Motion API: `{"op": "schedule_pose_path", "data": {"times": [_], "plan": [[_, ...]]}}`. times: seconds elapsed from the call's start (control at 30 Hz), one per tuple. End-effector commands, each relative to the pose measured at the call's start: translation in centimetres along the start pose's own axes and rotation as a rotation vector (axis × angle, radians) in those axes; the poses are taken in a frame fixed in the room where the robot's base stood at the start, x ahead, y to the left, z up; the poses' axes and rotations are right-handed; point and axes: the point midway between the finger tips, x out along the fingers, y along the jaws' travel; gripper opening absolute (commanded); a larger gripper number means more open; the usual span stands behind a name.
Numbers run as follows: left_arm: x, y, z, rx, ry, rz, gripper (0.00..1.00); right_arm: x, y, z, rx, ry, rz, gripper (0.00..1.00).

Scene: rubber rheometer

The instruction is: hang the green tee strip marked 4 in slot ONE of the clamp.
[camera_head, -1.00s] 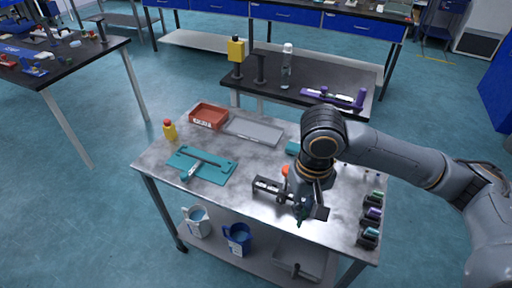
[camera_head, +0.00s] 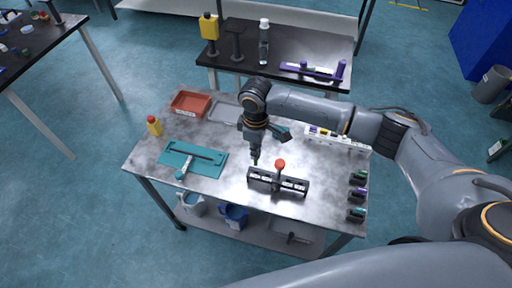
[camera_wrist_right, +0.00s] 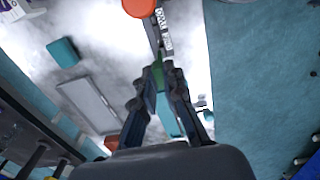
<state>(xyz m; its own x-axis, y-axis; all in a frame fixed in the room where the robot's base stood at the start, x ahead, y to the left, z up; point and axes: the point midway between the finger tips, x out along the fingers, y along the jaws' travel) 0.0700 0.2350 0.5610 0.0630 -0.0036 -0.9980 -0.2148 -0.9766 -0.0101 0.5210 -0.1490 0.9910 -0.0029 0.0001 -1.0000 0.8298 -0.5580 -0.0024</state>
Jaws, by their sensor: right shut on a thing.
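The black clamp (camera_head: 292,187) with an orange-red knob (camera_head: 280,163) stands near the front of the steel table. My right gripper (camera_head: 254,158) points down at the clamp's left end, just behind or above it. In the right wrist view the gripper (camera_wrist_right: 160,75) is shut on a green strip (camera_wrist_right: 158,70), whose far end is close to the end of the labelled clamp (camera_wrist_right: 164,38). I cannot tell whether the strip touches the clamp or sits in a slot. The strip's mark is not readable. My left gripper is out of view.
A teal cutting fixture (camera_head: 205,163), a yellow bottle with a red cap (camera_head: 154,126), a red bin (camera_head: 190,103) and a grey tray (camera_head: 222,112) are at left. A white rack (camera_head: 345,143) is behind right. Several small dark holders (camera_head: 357,195) line the right edge.

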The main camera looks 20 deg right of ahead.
Motion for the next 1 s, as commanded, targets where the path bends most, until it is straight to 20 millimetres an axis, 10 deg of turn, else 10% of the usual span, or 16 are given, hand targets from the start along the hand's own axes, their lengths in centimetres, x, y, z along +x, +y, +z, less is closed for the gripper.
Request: {"op": "schedule_pose_path", "data": {"times": [0.2, 1.0], "plan": [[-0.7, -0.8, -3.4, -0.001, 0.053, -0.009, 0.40, -0.2, 0.0, 0.1, 0.001, 0.000, 0.000, 0.00], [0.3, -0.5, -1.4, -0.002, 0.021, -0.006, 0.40, 4.0, 0.0, 0.1, 0.002, 0.001, 0.002, 0.00]]}}
